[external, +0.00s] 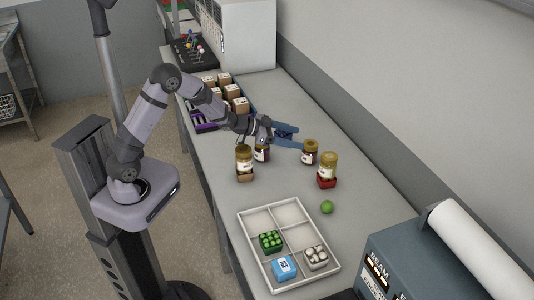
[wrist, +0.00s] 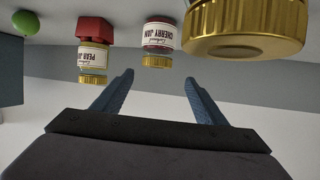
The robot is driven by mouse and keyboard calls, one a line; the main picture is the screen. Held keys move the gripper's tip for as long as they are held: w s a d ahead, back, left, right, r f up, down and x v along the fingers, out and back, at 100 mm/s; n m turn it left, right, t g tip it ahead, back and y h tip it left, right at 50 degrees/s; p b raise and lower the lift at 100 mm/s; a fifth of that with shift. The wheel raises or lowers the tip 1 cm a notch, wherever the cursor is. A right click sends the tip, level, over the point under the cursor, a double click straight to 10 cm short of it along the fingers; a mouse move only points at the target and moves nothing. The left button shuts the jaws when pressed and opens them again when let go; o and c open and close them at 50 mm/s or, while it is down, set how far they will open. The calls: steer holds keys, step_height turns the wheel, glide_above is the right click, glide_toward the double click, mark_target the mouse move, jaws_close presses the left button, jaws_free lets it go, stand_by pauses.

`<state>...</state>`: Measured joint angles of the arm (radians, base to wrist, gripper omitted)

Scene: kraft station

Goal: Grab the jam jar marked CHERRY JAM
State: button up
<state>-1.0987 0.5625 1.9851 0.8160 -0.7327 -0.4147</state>
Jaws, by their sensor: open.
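The jar labelled CHERRY JAM (wrist: 160,36) has a gold lid and dark red contents and appears upside down in the wrist view, beyond my fingertips. In the external view this jar (external: 310,152) stands on the table just right of my gripper (external: 288,138). My gripper's blue fingers, also in the wrist view (wrist: 158,90), are apart with nothing between them. The PEAR JAM jar (wrist: 93,60) sits on a red block (wrist: 94,30) beside the cherry jar. A large gold lid (wrist: 246,28) is close to the wrist camera; its label is hidden.
Two more jars (external: 244,163) (external: 261,153) stand left of and below my gripper in the external view. A green ball (external: 327,207) lies in front of the red block. A white divided tray (external: 246,231) is nearer the camera. Boxes (external: 240,105) stand behind my arm.

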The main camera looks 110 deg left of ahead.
mark_target(308, 143)
steer(key=shift+h, duration=0.3)
steer(key=x, duration=0.2)
steer(key=f+p+x, duration=0.1)
steer(key=x, duration=0.1)
steer(key=p+x, duration=0.1)
steer(key=x, duration=0.1)
steer(key=shift+d+f, duration=0.2)
steer(key=shift+d, duration=0.05)
steer(key=shift+w+a+f, duration=0.1)
steer(key=shift+w, duration=0.05)
steer(key=shift+w, duration=0.1)
steer(key=shift+p+x, duration=1.15)
steer(key=shift+x, duration=1.3)
steer(key=shift+f, duration=0.15)
steer(key=shift+c, duration=0.6)
steer(key=c, duration=1.3)
